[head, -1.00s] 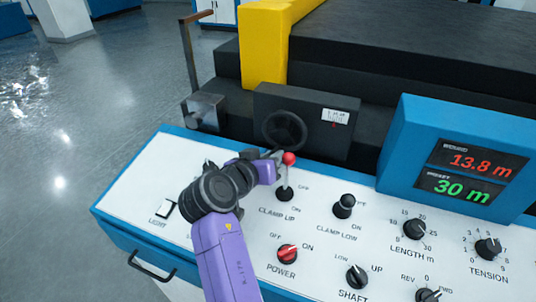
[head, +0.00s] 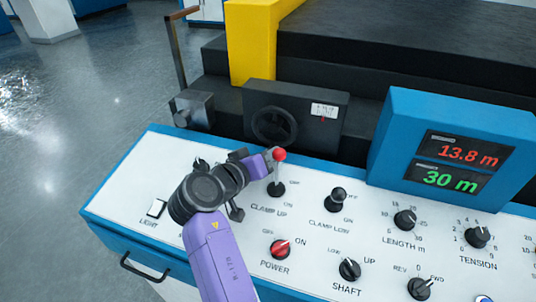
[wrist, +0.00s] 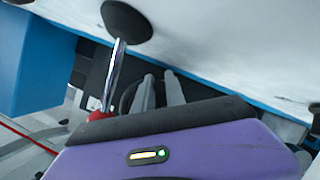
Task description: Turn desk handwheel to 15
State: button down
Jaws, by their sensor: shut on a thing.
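The desk handwheel (head: 274,126) is a dark round wheel on a black box behind the white control desk. A small white scale plate (head: 324,110) with a red mark sits right of it; its figures are too small to read. My gripper (wrist: 160,90) reaches past the clamp lever to the wheel. In the wrist view its two grey fingers are close together at the dark rim, which they appear to grip. In the head view the fingers are mostly hidden beside the red knob.
The clamp-up lever with its red knob (head: 280,155) stands right beside my gripper; its metal rod (wrist: 115,75) shows left of the fingers. The clamp-low lever (head: 335,197), several dials and a blue display box (head: 395,135) lie to the right. A crank post (head: 178,55) stands at left.

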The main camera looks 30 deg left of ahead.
jog(key=c, duration=1.4)
grip_release()
jog(key=shift+s, duration=0.1)
jog(key=shift+a, duration=0.15)
